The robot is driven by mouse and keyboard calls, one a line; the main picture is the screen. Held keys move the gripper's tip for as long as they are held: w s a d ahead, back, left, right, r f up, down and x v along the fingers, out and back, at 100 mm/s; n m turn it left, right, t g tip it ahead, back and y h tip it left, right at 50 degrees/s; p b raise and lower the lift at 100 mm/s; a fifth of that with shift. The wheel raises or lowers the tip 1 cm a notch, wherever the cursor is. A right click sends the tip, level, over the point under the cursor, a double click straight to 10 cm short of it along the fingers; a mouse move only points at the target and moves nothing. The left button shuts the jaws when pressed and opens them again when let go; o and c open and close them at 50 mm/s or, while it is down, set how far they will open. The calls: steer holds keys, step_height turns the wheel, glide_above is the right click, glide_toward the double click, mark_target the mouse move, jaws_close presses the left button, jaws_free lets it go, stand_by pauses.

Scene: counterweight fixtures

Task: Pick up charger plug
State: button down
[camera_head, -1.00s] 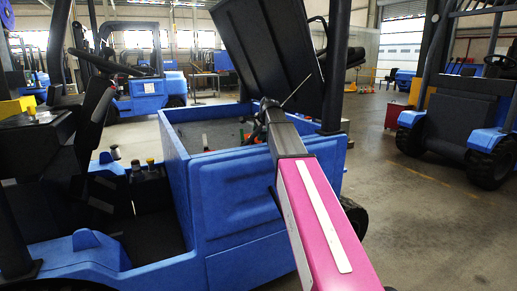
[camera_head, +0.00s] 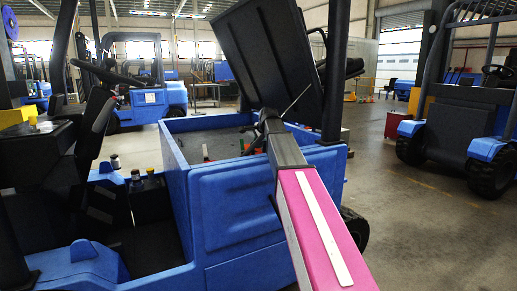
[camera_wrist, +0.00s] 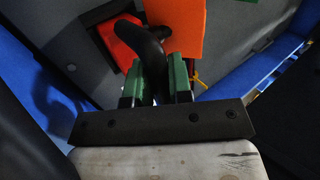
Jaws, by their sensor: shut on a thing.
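In the wrist view, the green-padded fingers of my gripper (camera_wrist: 166,78) are closed around a black, curved, handle-like piece (camera_wrist: 148,45), which I take to be part of the charger plug. A red-orange block (camera_wrist: 121,40) lies behind its left side and a flat orange piece (camera_wrist: 176,22) behind its upper right. I cannot tell which of these belong to the plug. In the head view, my arm reaches over the near wall of the open blue compartment (camera_head: 255,195), and the held piece cannot be made out there.
The compartment belongs to a blue vehicle, with a raised dark lid (camera_head: 268,55) and a dark upright post (camera_head: 335,75) close to my arm. A grey surface (camera_wrist: 60,55) and blue walls surround the gripper. Another blue vehicle (camera_head: 470,110) stands at right, with open floor between.

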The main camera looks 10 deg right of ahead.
step_height(320, 180, up, 3)
steer(key=shift+w+r, duration=0.1)
steer(key=shift+r, duration=0.05)
steer(key=a+r, duration=0.6)
steer(key=a, duration=0.5)
steer(key=shift+s+a+r, duration=0.3)
steer(key=shift+a+r, duration=0.05)
